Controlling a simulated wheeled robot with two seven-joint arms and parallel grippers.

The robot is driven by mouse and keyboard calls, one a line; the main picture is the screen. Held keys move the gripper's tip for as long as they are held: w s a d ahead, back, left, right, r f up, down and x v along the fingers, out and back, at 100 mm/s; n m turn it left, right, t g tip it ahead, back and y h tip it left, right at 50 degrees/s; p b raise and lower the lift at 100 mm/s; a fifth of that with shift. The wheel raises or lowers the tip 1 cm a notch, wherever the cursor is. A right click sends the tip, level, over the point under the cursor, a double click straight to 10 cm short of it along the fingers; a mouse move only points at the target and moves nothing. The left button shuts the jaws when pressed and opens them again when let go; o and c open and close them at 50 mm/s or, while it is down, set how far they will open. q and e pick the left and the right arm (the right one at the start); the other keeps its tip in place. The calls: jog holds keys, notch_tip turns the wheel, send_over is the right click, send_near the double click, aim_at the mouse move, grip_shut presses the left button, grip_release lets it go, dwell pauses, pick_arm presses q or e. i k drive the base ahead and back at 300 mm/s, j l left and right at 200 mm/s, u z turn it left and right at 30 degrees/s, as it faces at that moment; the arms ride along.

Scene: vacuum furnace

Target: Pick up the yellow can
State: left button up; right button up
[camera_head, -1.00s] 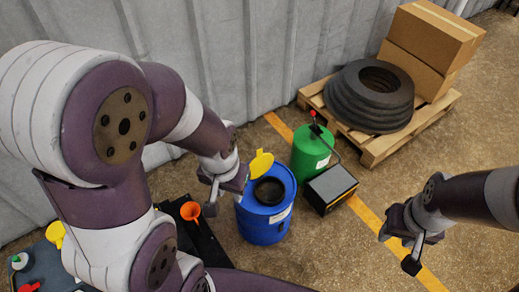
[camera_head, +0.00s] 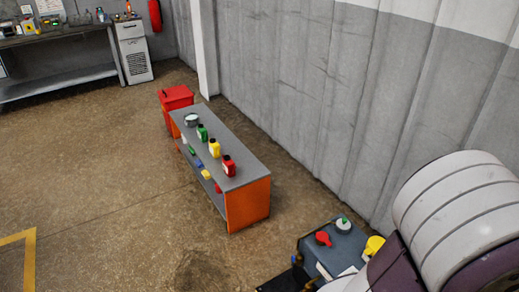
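A small yellow can (camera_head: 214,149) with a dark cap stands upright on the grey top of an orange-sided shelf table (camera_head: 248,204). It stands between a green can (camera_head: 202,133) and a red can (camera_head: 229,166), apart from both. Neither of my grippers shows in the head view.
A grey cart (camera_head: 310,248) holds a red object (camera_head: 323,238) and a yellow object (camera_head: 374,245). Open floor lies left of the table.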

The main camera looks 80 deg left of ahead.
aim_at(215, 148)
jog(key=u, duration=3.25)
jog(key=z, duration=3.5)
jog(key=u, duration=3.5)
jog(key=i+j+u, duration=0.1)
jog(key=i+j, duration=0.25)
jog(key=i+j+u, duration=0.1)
jog(key=i+j, duration=0.2)
jog(key=i, duration=0.25)
jog(key=i+j+u, duration=0.1)
jog(key=i+j, duration=0.15)
jog(key=i, duration=0.2)
jog(key=i+j+u, duration=0.1)
jog(key=i+j, duration=0.15)
jog(key=i, duration=0.2)
jog(key=i+j+u, duration=0.1)
jog(key=i, duration=0.4)
jog(key=i+j+u, duration=0.1)
jog(key=i+j, duration=0.15)
jog(key=i, duration=0.2)
